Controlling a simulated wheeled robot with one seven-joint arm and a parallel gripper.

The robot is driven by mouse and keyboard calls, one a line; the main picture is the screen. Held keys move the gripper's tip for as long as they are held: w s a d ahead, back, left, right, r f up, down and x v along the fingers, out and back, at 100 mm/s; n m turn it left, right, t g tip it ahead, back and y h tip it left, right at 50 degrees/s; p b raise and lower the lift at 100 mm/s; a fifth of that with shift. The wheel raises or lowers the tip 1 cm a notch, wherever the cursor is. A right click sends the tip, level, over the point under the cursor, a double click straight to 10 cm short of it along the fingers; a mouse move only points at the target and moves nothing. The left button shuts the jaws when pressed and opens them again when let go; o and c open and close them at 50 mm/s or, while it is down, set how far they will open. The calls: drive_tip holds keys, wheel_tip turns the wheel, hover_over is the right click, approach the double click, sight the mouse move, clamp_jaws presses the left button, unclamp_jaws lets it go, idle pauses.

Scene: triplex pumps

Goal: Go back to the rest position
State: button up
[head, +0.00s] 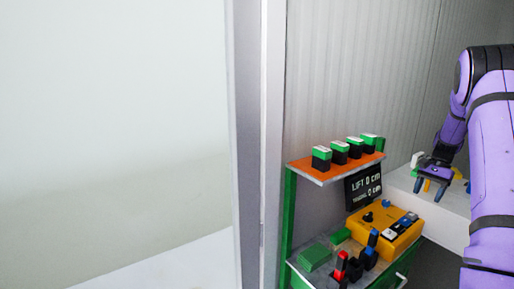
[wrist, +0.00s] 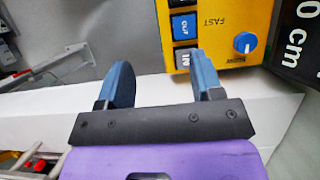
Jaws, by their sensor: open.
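My purple gripper (head: 429,190) is at the right of the head view, out over a white ledge, with its fingers pointing down and apart. In the wrist view my gripper (wrist: 162,66) shows two blue fingers spread wide with nothing between them. A yellow control box (head: 398,240) stands to the left of and below the gripper in the head view. In the wrist view the yellow box (wrist: 228,22) lies beyond the right finger, with buttons marked OUT and IN, the word FAST and a blue knob (wrist: 246,42). I cannot tell the exact gap between finger and box.
An orange shelf (head: 310,170) holds several green-and-black blocks. A dark sign (head: 363,188) reads LIFT 0 cm. Red and blue upright parts (head: 341,266) and a green block (head: 314,257) sit on the lower shelf. A white ledge (head: 452,212) lies below my gripper. A pale post (head: 262,140) stands left.

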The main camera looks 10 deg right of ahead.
drive_tip(key=s+a+r+n+t+h, duration=0.1)
drive_tip(key=s+a+r+n, duration=0.25)
drive_tip(key=a+r, duration=0.75)
drive_tip(key=s+a+r+n+t+h, duration=0.2)
drive_tip(key=s+a+r+n, duration=0.15)
drive_tip(key=a+r, duration=0.8)
drive_tip(key=s+a+n+t, duration=0.2)
drive_tip(key=s+a+n, duration=0.1)
drive_tip(key=s+a, duration=0.5)
drive_tip(key=s+a+n+t+h, duration=0.1)
drive_tip(key=s+a+n+t, duration=0.1)
drive_tip(key=s+a, duration=0.7)
drive_tip(key=shift+s+n, duration=0.7)
drive_tip(key=shift+s, duration=1.7)
drive_tip(key=shift+a, duration=0.1)
